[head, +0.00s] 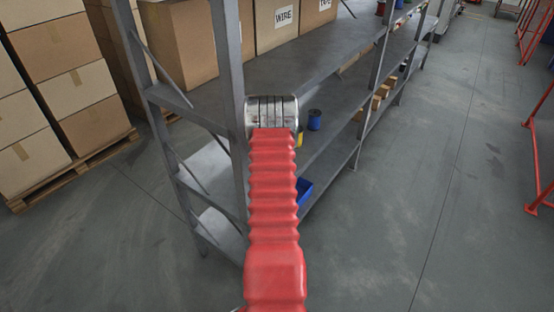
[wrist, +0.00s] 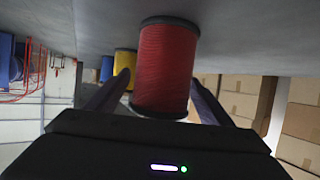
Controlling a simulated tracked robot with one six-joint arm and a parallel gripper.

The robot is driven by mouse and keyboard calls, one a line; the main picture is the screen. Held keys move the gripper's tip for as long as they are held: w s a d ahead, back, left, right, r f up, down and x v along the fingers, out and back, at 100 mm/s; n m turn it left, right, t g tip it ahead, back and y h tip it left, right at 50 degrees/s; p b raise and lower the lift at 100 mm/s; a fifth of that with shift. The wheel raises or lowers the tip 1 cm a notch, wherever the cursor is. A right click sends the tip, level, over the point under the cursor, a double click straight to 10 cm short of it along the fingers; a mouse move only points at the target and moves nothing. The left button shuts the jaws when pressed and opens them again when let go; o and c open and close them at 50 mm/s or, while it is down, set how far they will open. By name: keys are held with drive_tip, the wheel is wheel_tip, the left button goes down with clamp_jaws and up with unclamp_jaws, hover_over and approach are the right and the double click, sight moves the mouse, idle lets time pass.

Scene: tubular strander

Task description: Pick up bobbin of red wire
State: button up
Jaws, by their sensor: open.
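The bobbin of red wire (wrist: 166,65) has dark end flanges and stands between my gripper's fingers in the wrist view, which looks upside down. One flange meets the grey shelf board (wrist: 95,25). My gripper (wrist: 156,92) is open, with a dark finger on either side of the bobbin. I cannot tell whether either finger touches it. In the head view, my red-sleeved arm and its metal end reach into the rack and hide the red bobbin and my fingers.
A yellow bobbin (wrist: 124,68) and a blue one (wrist: 106,69) stand beyond the red one. The blue bobbin (head: 314,120) also shows in the head view. A rack post (head: 232,75) stands close left of my arm. Open floor (head: 440,200) lies right.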

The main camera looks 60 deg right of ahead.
drive_tip(key=shift+c, duration=0.3)
drive_tip(key=c, duration=1.3)
